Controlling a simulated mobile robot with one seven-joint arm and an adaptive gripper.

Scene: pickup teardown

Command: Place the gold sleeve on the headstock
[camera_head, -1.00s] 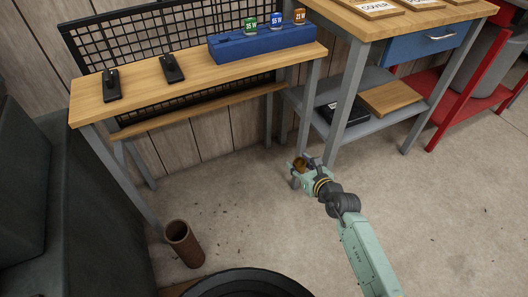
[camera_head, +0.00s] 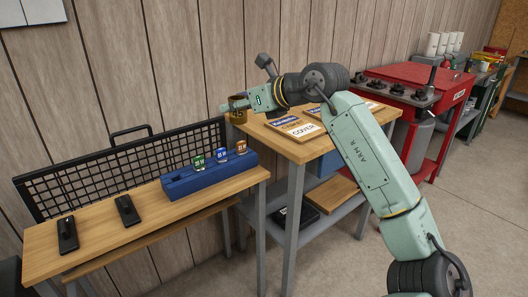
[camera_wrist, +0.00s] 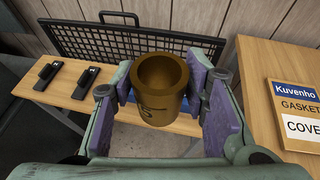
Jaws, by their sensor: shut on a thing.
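My gripper (camera_head: 240,107) is raised above the level of the low wooden bench, near the back wall. It is shut on the gold sleeve (camera_wrist: 157,97), a short hollow brown-gold cylinder with dark markings on its side. In the wrist view the sleeve sits upright between the two purple-padded fingers, its open top facing the camera. I cannot tell which thing in view is the headstock.
The low bench (camera_head: 95,236) carries two black holders and a blue block (camera_head: 207,180) with three small labelled pieces. A black mesh panel (camera_head: 100,170) stands behind. Right of it, the taller bench (camera_head: 290,152) bears labelled boards. A red cart (camera_head: 405,75) stands further right.

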